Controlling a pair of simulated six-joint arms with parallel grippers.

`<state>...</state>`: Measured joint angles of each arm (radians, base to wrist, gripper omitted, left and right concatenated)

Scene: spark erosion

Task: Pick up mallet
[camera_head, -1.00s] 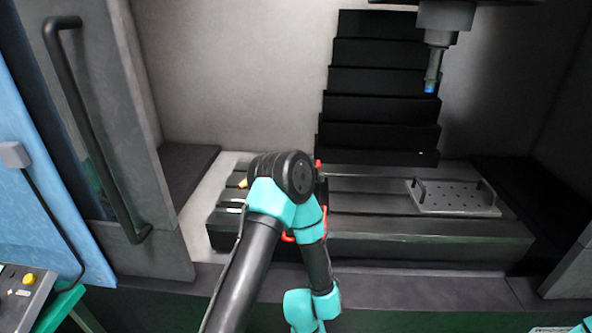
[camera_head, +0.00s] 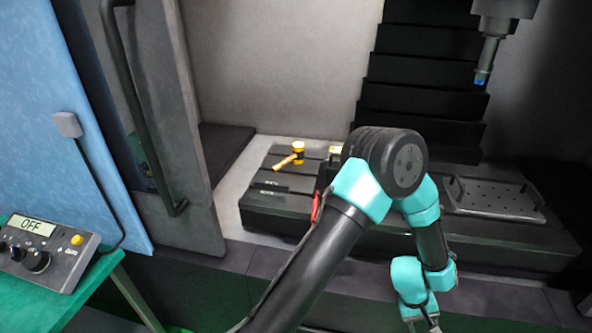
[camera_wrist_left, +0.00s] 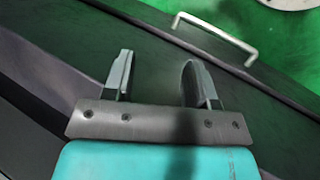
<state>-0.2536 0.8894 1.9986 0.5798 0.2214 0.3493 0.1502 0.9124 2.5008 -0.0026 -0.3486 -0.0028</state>
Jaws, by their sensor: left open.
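The mallet (camera_head: 298,150) has a yellow and black head and a light wooden handle. It lies on the slotted dark machine table (camera_head: 265,205), left of my left arm in the head view. The handle points toward the lower left. My left gripper (camera_head: 432,322) is low at the bottom edge of the head view, in front of the machine and well apart from the mallet. In the left wrist view its two fingers (camera_wrist_left: 158,68) are apart with nothing between them. The mallet is not in that view. My right gripper is not in view.
A perforated plate with handles (camera_head: 495,197) sits on the table's right. A spindle (camera_head: 487,60) hangs above. The open door with its long handle (camera_head: 145,110) stands at left, near a control box (camera_head: 45,252) reading OFF. A metal handle (camera_wrist_left: 215,35) shows in the wrist view.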

